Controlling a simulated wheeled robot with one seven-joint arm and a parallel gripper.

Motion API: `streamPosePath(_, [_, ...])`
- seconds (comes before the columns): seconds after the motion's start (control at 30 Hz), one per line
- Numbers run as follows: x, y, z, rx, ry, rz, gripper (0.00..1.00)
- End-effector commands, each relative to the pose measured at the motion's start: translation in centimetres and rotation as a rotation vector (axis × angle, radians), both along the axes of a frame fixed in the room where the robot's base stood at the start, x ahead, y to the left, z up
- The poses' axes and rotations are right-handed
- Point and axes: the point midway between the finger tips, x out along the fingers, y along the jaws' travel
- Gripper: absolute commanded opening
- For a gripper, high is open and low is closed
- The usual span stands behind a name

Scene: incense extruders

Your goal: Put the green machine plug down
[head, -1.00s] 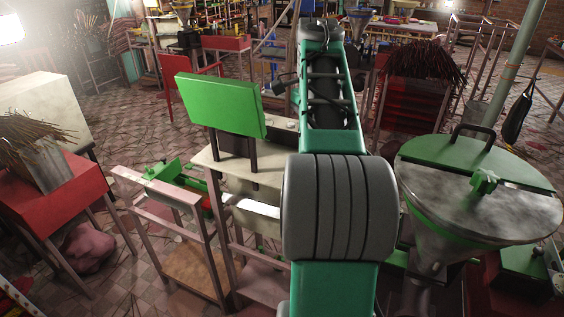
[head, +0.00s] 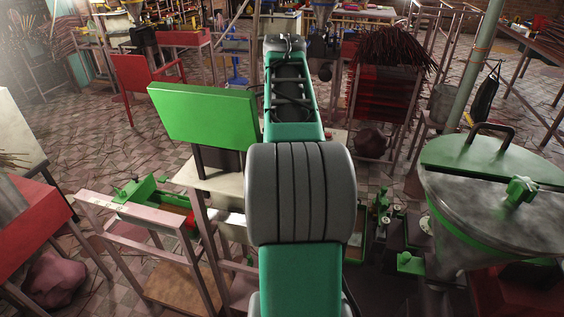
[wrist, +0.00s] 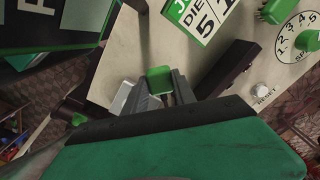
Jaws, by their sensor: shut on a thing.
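My gripper (wrist: 162,92) shows in the wrist view, its two grey fingers shut on the small green machine plug (wrist: 159,76). The plug sticks out beyond the fingertips, over a pale machine panel (wrist: 140,42). I cannot tell whether the plug touches the panel. In the head view my own arm hides the gripper and the plug. The machine there has a green board (head: 205,115) on top.
The panel carries a numbered dial (wrist: 298,36), a white reset knob (wrist: 262,90), a dark box (wrist: 228,68) and a green-and-white label (wrist: 200,14). A large green-lidded hopper (head: 480,215) stands at the right. A metal frame (head: 140,215) stands at the left.

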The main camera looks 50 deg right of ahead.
Motion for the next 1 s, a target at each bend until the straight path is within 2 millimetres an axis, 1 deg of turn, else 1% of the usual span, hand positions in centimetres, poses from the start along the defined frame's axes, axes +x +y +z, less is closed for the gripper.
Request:
streamPosePath(0.1, [-0.1, 0.0, -2.0, 0.003, 0.002, -0.002, 0.0])
streamPosePath(0.2, [-0.1, 0.0, -3.1, 0.001, 0.0, -0.003, 0.0])
streamPosePath(0.4, [-0.2, -0.1, -3.2, 0.0, 0.0, -0.005, 0.0])
streamPosePath(0.8, [-0.2, -0.2, -4.4, 0.0, -0.001, -0.005, 0.0])
streamPosePath(0.87, [-0.2, -0.2, -4.3, 0.0, -0.001, -0.005, 0.0])
streamPosePath(0.9, [-0.2, -0.2, -4.3, 0.0, 0.0, -0.005, 0.33])
streamPosePath(1.0, [-0.2, -0.1, -4.3, 0.0, 0.0, -0.005, 0.41])
